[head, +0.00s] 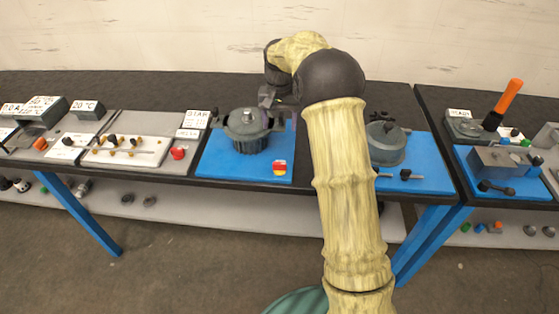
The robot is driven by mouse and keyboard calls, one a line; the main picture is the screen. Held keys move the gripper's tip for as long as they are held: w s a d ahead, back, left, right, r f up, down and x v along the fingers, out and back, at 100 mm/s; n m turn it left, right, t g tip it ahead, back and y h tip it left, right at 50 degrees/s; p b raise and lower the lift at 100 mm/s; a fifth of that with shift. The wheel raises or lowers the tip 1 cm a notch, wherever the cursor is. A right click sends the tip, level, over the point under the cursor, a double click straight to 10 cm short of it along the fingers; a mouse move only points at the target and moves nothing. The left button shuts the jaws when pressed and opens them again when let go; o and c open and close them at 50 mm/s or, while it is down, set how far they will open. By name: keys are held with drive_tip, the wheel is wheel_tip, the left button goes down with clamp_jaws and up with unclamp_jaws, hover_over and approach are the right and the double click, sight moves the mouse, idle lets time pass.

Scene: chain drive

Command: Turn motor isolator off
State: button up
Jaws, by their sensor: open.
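A red and yellow switch (279,168), which looks like an isolator, sits at the front right of a blue base plate (222,168). Its handle position is too small to read. A dark grey round housing (250,135) stands on the same plate, behind and left of the switch. My gripper (267,98) is open, above and behind the right side of this housing, apart from the switch. Its fingers are small and partly merge with dark parts behind them. I see nothing held in it.
A red knob (178,152) is on the grey panel (125,124) to the left, with several small knobs. Another grey housing (387,146) stands on a blue plate right of my arm. An orange handle (509,97) rises on the right table. My arm hides part of the bench.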

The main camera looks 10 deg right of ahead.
sight(280, 163)
wheel_tip(280, 163, down, 17)
drive_tip(key=shift+r+p, duration=0.15)
drive_tip(key=shift+p, duration=1.1)
drive_tip(key=c, duration=1)
